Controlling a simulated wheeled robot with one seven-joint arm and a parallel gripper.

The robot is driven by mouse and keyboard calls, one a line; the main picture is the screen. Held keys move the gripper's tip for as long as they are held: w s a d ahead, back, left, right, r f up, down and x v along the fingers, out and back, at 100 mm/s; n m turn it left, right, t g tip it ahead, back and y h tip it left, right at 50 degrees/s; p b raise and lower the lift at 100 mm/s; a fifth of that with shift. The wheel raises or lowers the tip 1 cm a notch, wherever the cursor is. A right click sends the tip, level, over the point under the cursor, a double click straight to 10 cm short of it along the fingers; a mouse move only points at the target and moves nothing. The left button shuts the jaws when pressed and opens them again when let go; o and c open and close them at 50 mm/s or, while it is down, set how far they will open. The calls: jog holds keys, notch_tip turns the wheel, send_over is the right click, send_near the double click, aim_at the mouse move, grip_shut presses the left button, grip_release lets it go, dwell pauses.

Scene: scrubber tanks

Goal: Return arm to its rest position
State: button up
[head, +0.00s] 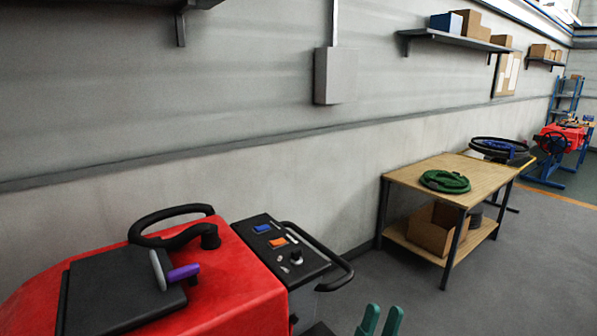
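My gripper (381,318) shows only as two teal fingertips at the bottom edge, right of centre. The tips stand apart with a gap between them, and nothing shows in the gap. The rest of my gripper and arm is out of frame. The fingertips appear over the grey floor, to the right of the red scrubber machine (232,272), and touch nothing that I can see.
The scrubber has a black lid (118,290), a purple-handled part (182,272), a control panel (284,246) and a black handlebar (325,262). A wooden table (478,177) bears a green coiled hose (444,181). Floor (510,265) at right is clear.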

jog(key=s+a+f+n+y, duration=0.4)
jog(key=s+f+n+y, duration=0.1)
jog(key=f+n+y, duration=0.5)
jog(key=s+a+f+n+y, duration=0.3)
jog(key=s+f+n+y, duration=0.2)
jog(key=f+n+y, duration=0.55)
jog(key=s+a+f+g, duration=0.2)
jog(key=s+f+g, duration=0.1)
jog(key=s, duration=0.3)
jog(key=s+a+f+m+g+h, duration=0.1)
jog(key=s+a+f+g, duration=0.1)
jog(key=s+f, duration=0.4)
jog(key=s+a+f+m+g, duration=0.1)
jog(key=s+a+f+g, duration=0.1)
jog(key=s, duration=0.4)
notch_tip(320, 180, down, 2)
jog(key=shift+s+a+f+g, duration=0.15)
jog(key=shift+a+g, duration=0.15)
jog(key=shift+g, duration=0.5)
